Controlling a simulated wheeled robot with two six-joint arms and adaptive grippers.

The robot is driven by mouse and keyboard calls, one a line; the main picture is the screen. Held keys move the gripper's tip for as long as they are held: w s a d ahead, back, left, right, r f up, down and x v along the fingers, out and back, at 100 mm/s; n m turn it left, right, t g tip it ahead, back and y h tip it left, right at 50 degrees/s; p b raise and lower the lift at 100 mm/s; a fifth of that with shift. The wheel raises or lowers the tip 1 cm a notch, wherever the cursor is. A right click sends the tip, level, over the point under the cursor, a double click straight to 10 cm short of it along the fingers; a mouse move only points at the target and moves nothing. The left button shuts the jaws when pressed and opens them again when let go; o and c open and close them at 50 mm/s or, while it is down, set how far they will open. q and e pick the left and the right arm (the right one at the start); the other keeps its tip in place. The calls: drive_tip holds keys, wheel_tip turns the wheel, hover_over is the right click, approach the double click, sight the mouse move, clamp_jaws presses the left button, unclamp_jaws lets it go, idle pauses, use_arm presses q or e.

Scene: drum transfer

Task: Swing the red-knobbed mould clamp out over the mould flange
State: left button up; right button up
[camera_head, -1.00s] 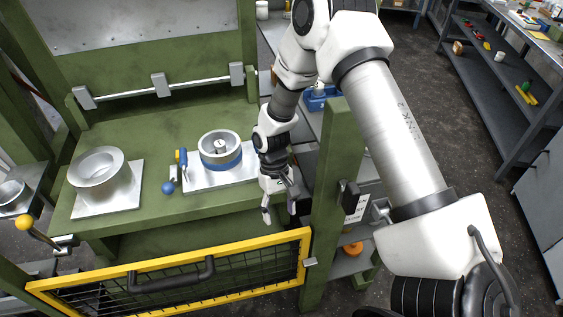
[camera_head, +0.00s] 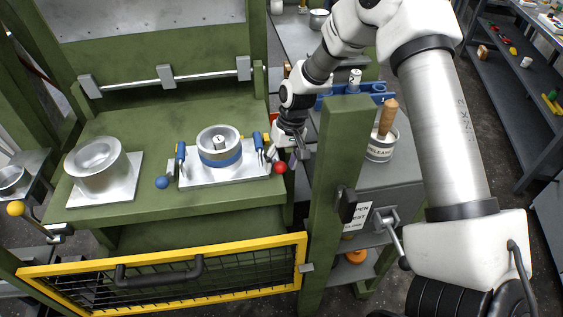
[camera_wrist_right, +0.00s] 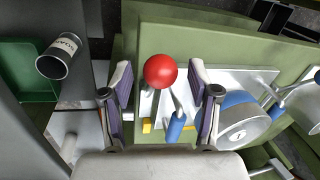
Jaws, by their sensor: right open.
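The red-knobbed clamp has a red ball knob (camera_head: 279,168) and a blue body (camera_head: 259,141), standing at the right of the mould (camera_head: 219,150). The mould is a silver cup with a blue band on a bright plate (camera_head: 225,175). My right gripper (camera_head: 291,153) is close to the red knob, at the table's right edge. In the right wrist view its fingers (camera_wrist_right: 163,92) are apart, and the red knob (camera_wrist_right: 160,71) appears between them, not visibly gripped. A rod joins the knob to the blue body (camera_wrist_right: 175,128). My left gripper is out of view.
A matching clamp with a blue knob (camera_head: 162,182) stands left of the mould. A silver flanged bowl (camera_head: 97,163) is further left. A green post (camera_head: 337,185) stands right of my right gripper. A yellow-framed mesh gate (camera_head: 170,270) lies in front.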

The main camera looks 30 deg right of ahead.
drive_tip(key=shift+d+f, duration=0.25)
drive_tip(key=shift+a+r, duration=0.15)
drive_tip(key=shift+a, duration=0.1)
drive_tip(key=shift+c, duration=0.3)
drive_tip(key=shift+a, duration=0.2)
drive_tip(key=c, duration=0.6)
drive_tip(key=shift+s+d, duration=0.1)
drive_tip(key=shift+d, duration=0.05)
clamp_jaws()
